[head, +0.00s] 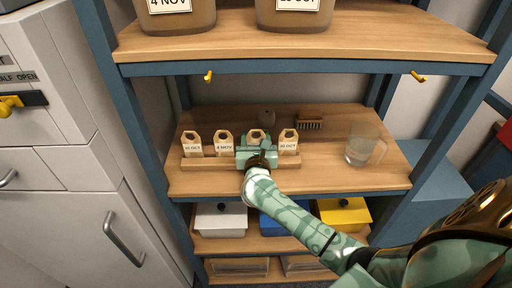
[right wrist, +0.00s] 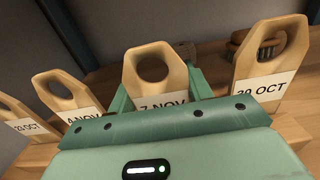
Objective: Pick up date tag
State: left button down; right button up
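Several wooden date tags with round holes stand in a row in a wooden rack (head: 215,163) on the middle shelf. From left they are the 23 OCT tag (head: 192,140), the 4 NOV tag (head: 224,139), the 7 NOV tag (right wrist: 155,75) and the 30 OCT tag (head: 288,138). My right gripper (head: 257,152) is at the 7 NOV tag and hides its lower part in the head view. My left gripper is not in view.
A clear glass mug (head: 362,150) stands to the right on the shelf (head: 330,178). A brush (head: 309,123) and a round brown object (head: 266,117) lie behind the tags. Labelled containers (head: 293,14) stand on the upper shelf (head: 235,48), above my gripper. Lidded boxes (head: 221,219) are below.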

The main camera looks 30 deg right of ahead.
jog(key=shift+r, duration=0.1)
jog(key=shift+r, duration=0.25)
notch_tip(320, 180, up, 3)
jog(key=shift+f+p, duration=0.15)
jog(key=shift+p, duration=0.55)
jog(key=s+d+r+p, duration=0.3)
jog(key=s+r, duration=0.6)
jog(key=s, duration=0.4)
jog(key=shift+s+d+r+p, duration=0.3)
jog(key=shift+d+p, duration=0.05)
jog(key=shift+p, duration=0.2)
